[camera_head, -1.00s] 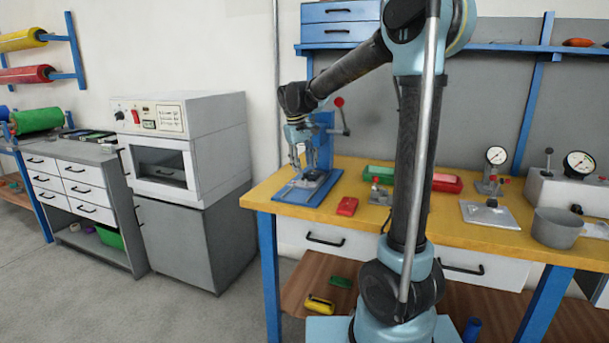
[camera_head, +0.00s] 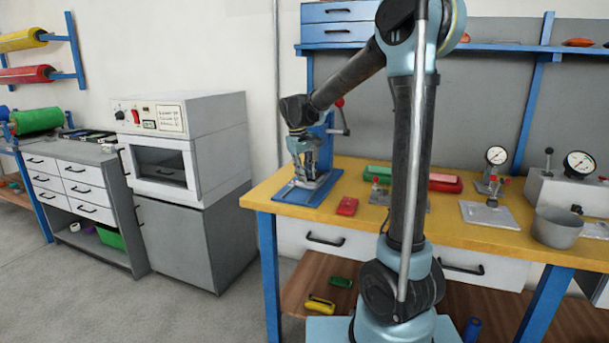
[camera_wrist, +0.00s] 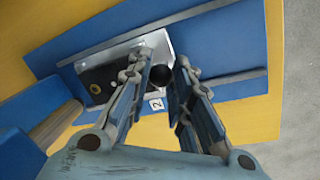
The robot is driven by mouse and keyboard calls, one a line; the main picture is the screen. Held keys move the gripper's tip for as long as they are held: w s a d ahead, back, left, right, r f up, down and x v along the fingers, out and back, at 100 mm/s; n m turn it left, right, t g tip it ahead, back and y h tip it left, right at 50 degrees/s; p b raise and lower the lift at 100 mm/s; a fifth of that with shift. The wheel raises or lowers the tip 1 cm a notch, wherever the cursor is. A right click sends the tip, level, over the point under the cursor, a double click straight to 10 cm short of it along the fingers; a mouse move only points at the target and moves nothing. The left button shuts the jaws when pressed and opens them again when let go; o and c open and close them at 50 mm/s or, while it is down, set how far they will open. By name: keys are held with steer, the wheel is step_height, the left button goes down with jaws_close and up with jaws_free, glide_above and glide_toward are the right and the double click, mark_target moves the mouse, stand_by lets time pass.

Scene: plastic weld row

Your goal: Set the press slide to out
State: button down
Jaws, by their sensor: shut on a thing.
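The press is a blue stand with a red-knobbed lever (camera_head: 339,103) at the left end of the yellow bench. Its blue base (camera_head: 290,193) lies flat there and also shows in the wrist view (camera_wrist: 232,48). My gripper (camera_wrist: 163,65) points down over the slide, shut on the black knob. In the head view my gripper (camera_head: 308,177) hides most of the slide. A small white tag marked 2 (camera_wrist: 156,104) lies beside the knob.
A red block (camera_head: 347,206) lies right of the press base. Gauges and a grey pot (camera_head: 557,229) stand further right. The floor left of the bench is clear.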

steer(key=s+a, duration=0.1)
steer(key=s, duration=0.2)
steer(key=s+a, duration=0.1)
steer(key=s, duration=0.2)
steer(key=s+a, duration=0.1)
steer(key=s, duration=0.3)
steer(key=shift+a, duration=0.3)
steer(key=c, duration=1.4)
jaws_free()
steer(key=shift+s, duration=0.1)
steer(key=r, duration=0.4)
steer(key=a+r, duration=0.1)
steer(key=r, duration=0.3)
steer(key=s+a+r, duration=0.1)
steer(key=r, duration=0.2)
steer(key=shift+s+r, duration=0.1)
steer(key=shift+r, duration=0.3)
steer(key=shift+d, duration=0.15)
